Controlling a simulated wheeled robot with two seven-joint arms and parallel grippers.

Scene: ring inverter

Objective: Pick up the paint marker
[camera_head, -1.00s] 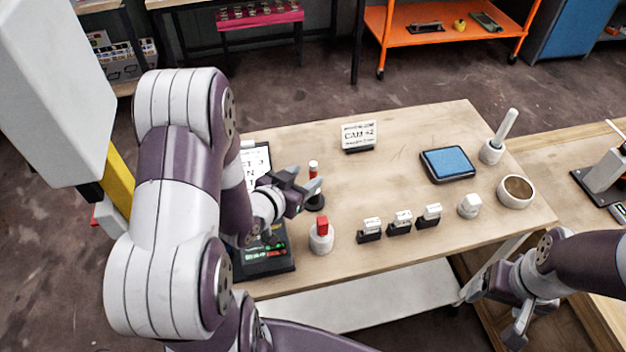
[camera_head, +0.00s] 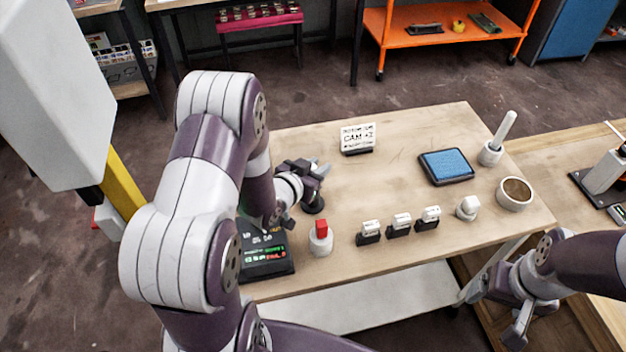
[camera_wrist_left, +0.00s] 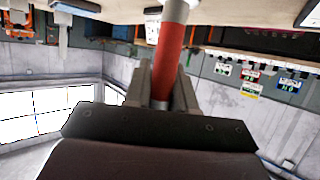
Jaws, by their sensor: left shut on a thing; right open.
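The paint marker shows in the left wrist view as a red cylinder (camera_wrist_left: 170,55) with a pale section at its table-side end. My left gripper (camera_head: 318,170) is shut on it, with a finger on each side of the red body. In the head view the gripper hides the marker. The round black stand (camera_head: 313,204) shows just below the gripper; whether the marker still touches it cannot be told. My right gripper (camera_head: 498,312) is open and empty, beyond the table's front right edge.
A white holder with a red top (camera_head: 321,238) and a black display device (camera_head: 267,254) stand near the left gripper. Three labelled black blocks (camera_head: 400,226), a white piece (camera_head: 467,208), a bowl (camera_head: 515,194), a blue pad (camera_head: 446,166) and a sign (camera_head: 358,138) occupy the wooden table.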

